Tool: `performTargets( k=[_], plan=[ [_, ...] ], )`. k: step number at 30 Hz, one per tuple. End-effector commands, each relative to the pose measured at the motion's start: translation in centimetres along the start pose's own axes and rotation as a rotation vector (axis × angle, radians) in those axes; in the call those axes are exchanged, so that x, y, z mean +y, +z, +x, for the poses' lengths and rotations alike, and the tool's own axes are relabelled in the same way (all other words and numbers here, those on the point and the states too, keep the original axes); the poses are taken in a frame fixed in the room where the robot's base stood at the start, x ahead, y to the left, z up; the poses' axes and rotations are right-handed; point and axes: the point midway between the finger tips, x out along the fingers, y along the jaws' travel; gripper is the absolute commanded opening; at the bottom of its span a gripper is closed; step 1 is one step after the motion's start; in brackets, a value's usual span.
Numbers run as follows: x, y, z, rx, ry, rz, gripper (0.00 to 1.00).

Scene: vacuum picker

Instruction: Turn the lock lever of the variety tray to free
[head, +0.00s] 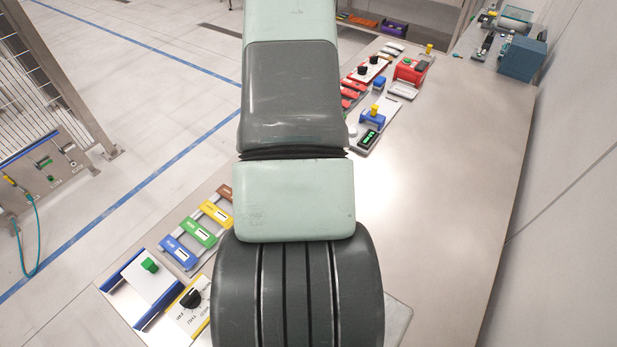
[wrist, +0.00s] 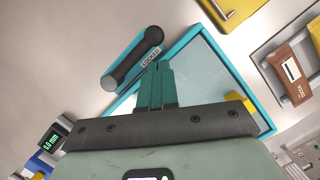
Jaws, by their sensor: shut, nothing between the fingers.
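In the wrist view, the black lock lever (wrist: 128,64) lies slantwise on a teal mount at one corner of a teal-framed tray, apparently the variety tray (wrist: 234,74). A label reading LOCKED (wrist: 152,57) shows along the lever's right side. My gripper (wrist: 163,67) is shut and empty, with its teal fingers just right of and below the lever. I cannot tell whether the fingertips touch it. My gripper covers part of the tray's pale surface. In the head view my arm fills the middle, and lever, tray and gripper are not visible.
The wrist view shows a yellow tray (wrist: 229,13) above, a brown labelled block (wrist: 293,67) at right and a small display (wrist: 53,138) at lower left. In the head view, coloured blocks (head: 198,231) and a black dial (head: 190,298) stand left; the table's right side (head: 450,180) is clear.

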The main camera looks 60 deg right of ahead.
Motion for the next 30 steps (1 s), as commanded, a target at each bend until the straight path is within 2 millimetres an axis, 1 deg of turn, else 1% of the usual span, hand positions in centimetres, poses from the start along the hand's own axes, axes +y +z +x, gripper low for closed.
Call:
performTargets(
  k=[1, 6, 17, 30],
  plan=[
    [0.0, 0.5, 0.2, -0.001, 0.0, 0.0, 0.0],
    [0.0, 1.1, 0.6, 0.001, 0.0, -0.001, 0.0],
    [0.0, 1.1, 0.6, 0.001, 0.001, -0.002, 0.0],
    [0.1, 1.6, 0.7, 0.0, 0.023, -0.071, 0.0]
  ],
)
